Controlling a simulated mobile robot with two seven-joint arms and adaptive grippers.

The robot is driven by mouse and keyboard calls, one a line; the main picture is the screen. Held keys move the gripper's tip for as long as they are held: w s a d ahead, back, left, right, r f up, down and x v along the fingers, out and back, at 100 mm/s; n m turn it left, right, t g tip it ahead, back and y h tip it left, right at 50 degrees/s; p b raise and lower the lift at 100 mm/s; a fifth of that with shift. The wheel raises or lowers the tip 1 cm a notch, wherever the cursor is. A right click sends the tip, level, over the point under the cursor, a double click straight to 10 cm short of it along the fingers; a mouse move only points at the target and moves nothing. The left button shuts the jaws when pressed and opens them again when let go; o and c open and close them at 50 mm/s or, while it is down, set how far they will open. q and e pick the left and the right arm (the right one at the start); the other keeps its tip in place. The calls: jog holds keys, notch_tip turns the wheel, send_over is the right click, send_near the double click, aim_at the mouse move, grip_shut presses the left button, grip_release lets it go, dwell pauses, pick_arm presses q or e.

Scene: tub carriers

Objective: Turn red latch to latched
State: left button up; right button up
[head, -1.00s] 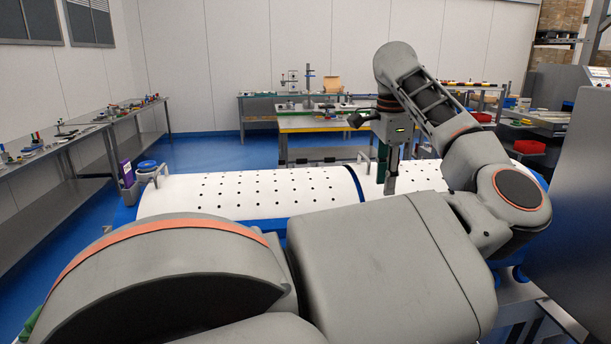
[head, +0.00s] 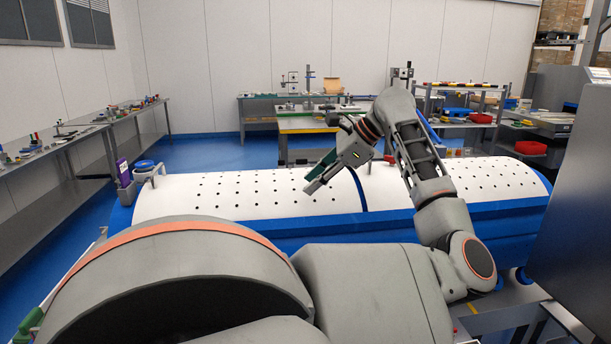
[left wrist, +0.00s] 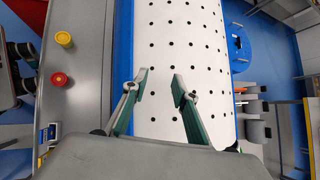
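My left gripper (head: 312,183) is over the white perforated tub cover (head: 240,190), tilted with its fingers pointing down and left. In the left wrist view its two green-padded fingers (left wrist: 161,77) are apart with nothing between them, above the white cover (left wrist: 185,40). A red round knob (left wrist: 59,79) with some yellow on it stands on the grey surface left of the tub, well away from the fingers. I cannot tell whether this is the red latch or how a latch is set. My right gripper is not clearly seen.
A yellow knob (left wrist: 63,38) stands near the red one. A purple box (head: 124,172) is at the tub's left end. Workbenches (head: 90,130) line the left wall. A dark grey panel (head: 570,200) closes off the right. My arm hides much of the foreground.

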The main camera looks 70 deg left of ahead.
pick_arm(q)
jog(key=shift+s+a+r+g+y, duration=0.3)
jog(key=shift+s+a+g, duration=0.15)
jog(key=shift+s, duration=0.1)
jog(key=shift+s+a+r+g+y, duration=0.2)
jog(key=shift+s+a+r+g, duration=0.1)
jog(key=shift+s+a+g, duration=0.15)
